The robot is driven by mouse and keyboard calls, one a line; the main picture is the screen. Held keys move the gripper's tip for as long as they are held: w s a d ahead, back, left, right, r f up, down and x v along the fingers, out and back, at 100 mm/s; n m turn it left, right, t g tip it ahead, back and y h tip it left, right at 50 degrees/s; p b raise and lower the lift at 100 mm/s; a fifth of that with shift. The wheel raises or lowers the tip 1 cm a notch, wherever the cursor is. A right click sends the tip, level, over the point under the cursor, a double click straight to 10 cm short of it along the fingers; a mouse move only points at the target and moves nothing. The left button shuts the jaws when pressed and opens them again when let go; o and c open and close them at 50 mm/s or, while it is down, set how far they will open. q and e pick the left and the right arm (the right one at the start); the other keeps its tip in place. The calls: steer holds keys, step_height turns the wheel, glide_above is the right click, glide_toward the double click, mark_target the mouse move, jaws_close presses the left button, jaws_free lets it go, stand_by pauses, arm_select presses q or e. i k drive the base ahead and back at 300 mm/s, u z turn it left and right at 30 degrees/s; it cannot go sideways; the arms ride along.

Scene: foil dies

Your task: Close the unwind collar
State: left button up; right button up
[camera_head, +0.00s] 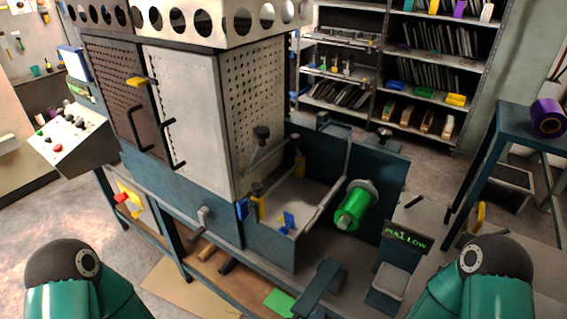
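A green roll (354,204) sits on a spindle at the right side of the machine, against a dark blue side plate (388,203). A pale grey round flange (367,184) shows behind the roll. The roll's near end shows a small grey hub (345,221). I cannot tell which of these parts is the unwind collar, or whether it is open or closed. Only upper parts of my two arms show, at the lower left and lower right. Neither gripper is in view.
A small display (408,239) reading "LOW" stands right of the roll. A blue stand (530,125) at the right carries a purple roll (549,117). The perforated machine cabinet (192,110) fills the centre left. Shelves (415,70) stand behind. A control panel (70,132) is at the left.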

mark_target(306, 306)
steer(key=k, duration=1.1)
steer(key=z, duration=0.25)
steer(key=i, duration=0.7)
steer(key=u, duration=0.3)
